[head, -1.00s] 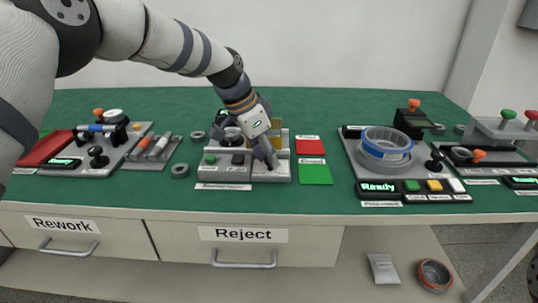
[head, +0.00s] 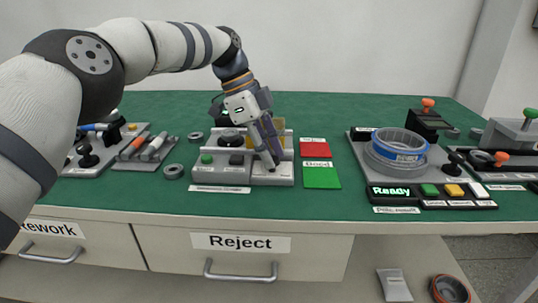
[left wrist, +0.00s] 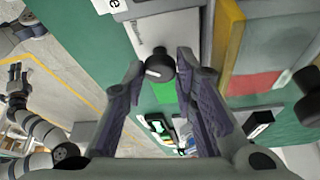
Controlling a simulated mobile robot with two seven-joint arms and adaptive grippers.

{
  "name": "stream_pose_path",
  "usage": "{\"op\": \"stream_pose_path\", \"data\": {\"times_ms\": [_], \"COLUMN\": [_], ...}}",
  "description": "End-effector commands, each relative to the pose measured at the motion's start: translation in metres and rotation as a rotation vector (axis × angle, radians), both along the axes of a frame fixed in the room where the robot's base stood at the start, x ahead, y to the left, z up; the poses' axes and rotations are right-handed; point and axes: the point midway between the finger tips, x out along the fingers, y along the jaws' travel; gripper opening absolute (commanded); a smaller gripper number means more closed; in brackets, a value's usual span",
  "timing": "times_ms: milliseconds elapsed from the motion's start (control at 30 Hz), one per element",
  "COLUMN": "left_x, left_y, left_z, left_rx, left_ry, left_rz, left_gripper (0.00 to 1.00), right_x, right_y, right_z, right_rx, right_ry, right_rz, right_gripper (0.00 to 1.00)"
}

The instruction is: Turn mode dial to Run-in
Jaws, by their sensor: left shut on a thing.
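In the left wrist view the mode dial (left wrist: 160,65) is a black knob with a white pointer mark. My left gripper is shut on it, one finger on each side. The dial's position labels are not readable. An arm with a dark gripper (left wrist: 17,80), apparently my right one, shows at the left wrist view's left edge.
A red mat (head: 314,148) and a green mat (head: 321,176) lie right of the tester. Farther right is a station with a blue-ringed motor part (head: 399,146) and a "Ready" display (head: 390,191). A loose ring (head: 174,172) lies left of the tester. Drawers are below the bench.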

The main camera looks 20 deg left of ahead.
Motion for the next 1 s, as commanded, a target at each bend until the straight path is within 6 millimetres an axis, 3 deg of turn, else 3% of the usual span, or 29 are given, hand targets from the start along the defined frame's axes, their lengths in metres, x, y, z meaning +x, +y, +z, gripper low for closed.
{"op": "stream_pose_path", "data": {"times_ms": [567,600,667,1000], "left_x": [-0.0018,-0.0018,-0.0017,0.0001], "left_y": [-0.0012,-0.0013,-0.0012,-0.0002], "left_z": [-0.0042,-0.0043,-0.0042,-0.0007], "left_rx": [0.002,0.002,0.002,0.001], "left_ry": [0.010,0.011,0.010,0.000], "left_rz": [-0.036,-0.036,-0.036,-0.030], "left_gripper": [0.00,0.30,0.44,0.46], "right_x": [-0.0020,-0.0020,-0.0020,-0.0018], "right_y": [0.0000,0.0000,0.0000,0.0000], "right_z": [-0.0028,-0.0028,-0.0028,-0.0025], "right_rx": [0.001,0.001,0.001,0.001], "right_ry": [0.006,0.006,0.006,0.005], "right_rz": [0.001,0.001,0.001,0.001], "right_gripper": [0.40,0.40,0.40,0.40]}}
